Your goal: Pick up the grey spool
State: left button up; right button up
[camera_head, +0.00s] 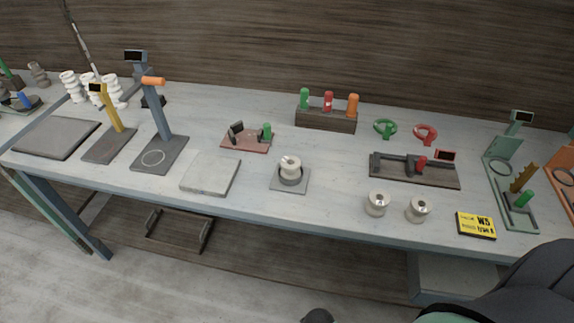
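Several spool-shaped pieces stand on the long workbench. A dull grey spool-like piece (39,74) stands at the far left back. A pale grey-beige spool (377,204) and a similar spool (418,209) stand upright near the front edge, right of centre. A cream spool (290,166) sits in a dark ring on a grey square plate (302,184) at the middle. I cannot tell for sure which one is the task's grey spool. Neither of my grippers can be made out in this view.
Ribbed white pieces (71,86) stand at the left back. A yellow label box (476,225) lies right of the front spools. A dark fixture (413,170) lies behind them. A wooden block (326,119) holds coloured handles. The bench front (330,208) left of the front spools is clear.

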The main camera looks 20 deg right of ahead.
aim_at(291, 168)
jog(key=z, duration=0.75)
